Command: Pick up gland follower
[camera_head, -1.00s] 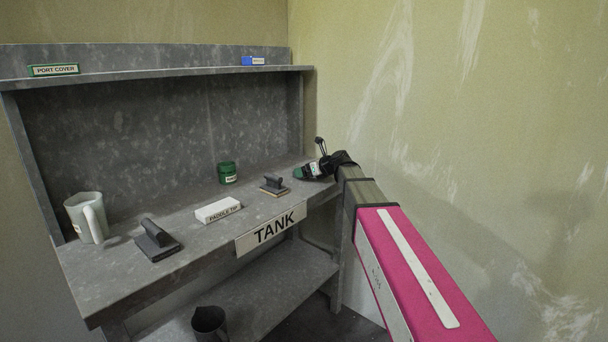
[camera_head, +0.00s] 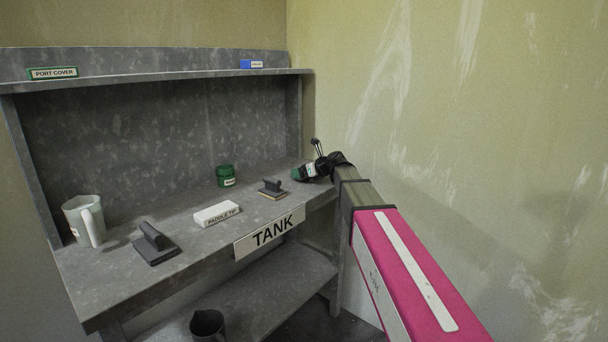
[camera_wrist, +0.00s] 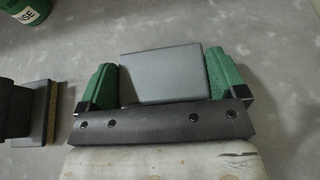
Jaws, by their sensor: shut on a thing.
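My gripper (camera_head: 305,173) is at the right end of the grey bench top, beside the right wall. In the wrist view its two green fingers (camera_wrist: 160,66) are shut on a plain grey block (camera_wrist: 163,80), which sits between them. I take this block to be the gland follower, though no label shows on it. The dark bar of the gripper hides its near edge. In the head view the block is hidden or too small to make out.
On the bench (camera_head: 110,295) stand a white jug (camera_head: 82,220), a dark float (camera_head: 155,245), a white PADDLE TIP box (camera_head: 217,213), a smaller float (camera_head: 272,189) and a green jar (camera_head: 225,176). A dark pitcher (camera_head: 207,325) stands below. The bench's front left is clear.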

